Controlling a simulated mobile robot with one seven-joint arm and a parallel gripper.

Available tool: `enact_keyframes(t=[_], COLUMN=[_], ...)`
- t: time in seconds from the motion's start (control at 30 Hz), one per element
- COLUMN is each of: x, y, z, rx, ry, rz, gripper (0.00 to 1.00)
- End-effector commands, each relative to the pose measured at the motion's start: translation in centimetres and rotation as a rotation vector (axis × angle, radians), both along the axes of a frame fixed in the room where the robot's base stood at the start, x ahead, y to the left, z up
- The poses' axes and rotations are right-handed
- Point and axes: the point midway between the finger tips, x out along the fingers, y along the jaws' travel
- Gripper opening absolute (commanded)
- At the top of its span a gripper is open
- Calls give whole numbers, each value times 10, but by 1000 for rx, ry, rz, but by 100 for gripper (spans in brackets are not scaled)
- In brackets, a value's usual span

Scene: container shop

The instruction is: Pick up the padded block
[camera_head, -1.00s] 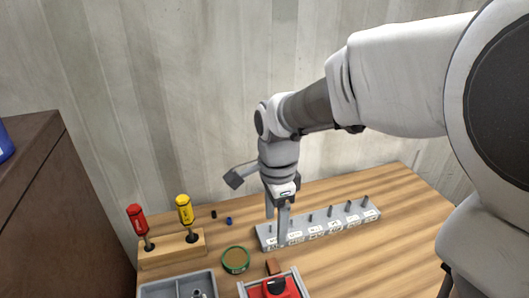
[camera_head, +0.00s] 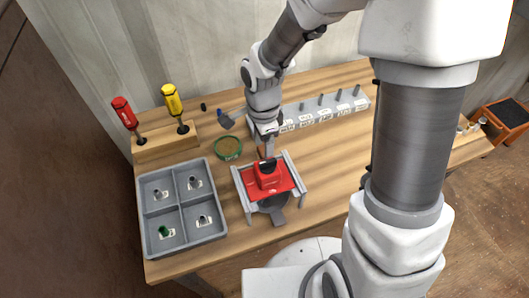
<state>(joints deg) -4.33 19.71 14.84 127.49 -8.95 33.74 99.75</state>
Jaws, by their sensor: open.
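A small orange-brown block (camera_head: 261,153) lies on the wooden bench, just behind a red part in a grey holder. It is the likeliest padded block, but it is mostly hidden and I cannot make out any padding. My gripper (camera_head: 266,147) points down right at this block, with its jaws open. A finger covers part of the block, and I cannot tell whether they touch.
The red part (camera_head: 268,178) sits in the grey holder (camera_head: 240,190). A green-rimmed tin (camera_head: 228,148), a grey four-compartment tray (camera_head: 184,241), a screwdriver stand (camera_head: 150,151) and a grey peg rack (camera_head: 325,118) surround it. An orange black-topped box (camera_head: 493,128) stands far right.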

Motion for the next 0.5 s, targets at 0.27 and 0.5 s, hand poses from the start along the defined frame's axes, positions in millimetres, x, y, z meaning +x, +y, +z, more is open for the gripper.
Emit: enact_keyframes(t=[0.27,0.5], x=[0,0], y=[0,0], z=[-24,-24], rx=[1,0], ry=[0,-1], rz=[0,0], gripper=[75,66])
